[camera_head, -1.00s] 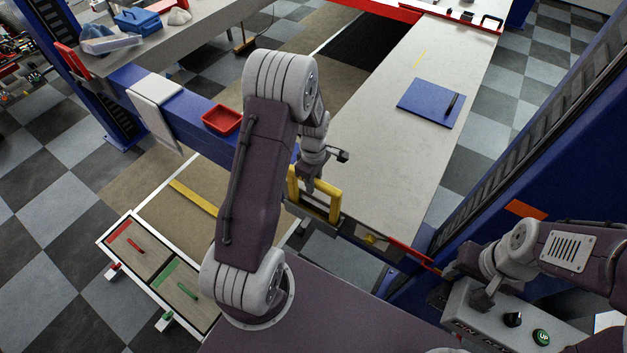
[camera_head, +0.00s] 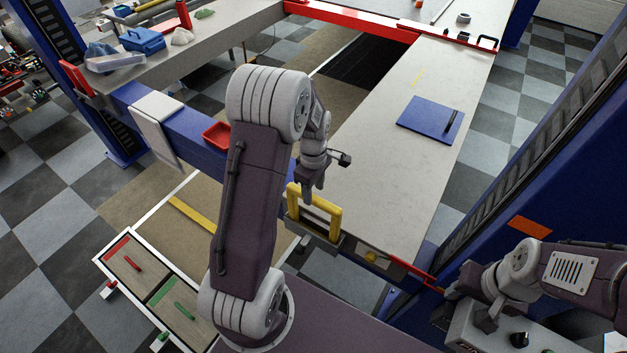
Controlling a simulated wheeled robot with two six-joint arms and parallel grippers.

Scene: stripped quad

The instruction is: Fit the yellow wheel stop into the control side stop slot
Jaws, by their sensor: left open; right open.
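The yellow wheel stop (camera_head: 334,222), a squared yellow frame, stands upright at the near end of the right-hand grey runway (camera_head: 385,190). Its lower part meets a dark holder (camera_head: 318,236) at that end, which I take as the stop slot; how deep it sits, I cannot tell. My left gripper (camera_head: 309,192) points down, open, just above and behind the frame's top bar; its fingers look clear of the bar, though they overlap it closely. My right gripper (camera_head: 487,319) is open over the control box (camera_head: 497,334) at the lower right, partly hidden by its own arm.
A blue mat (camera_head: 424,121) with a dark bar lies on the runway. A blue cross beam (camera_head: 185,130) carries a red tray (camera_head: 217,134). A white-framed tray (camera_head: 123,230) with red and green handles lies lower left. A blue lift post (camera_head: 540,180) rises at right.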

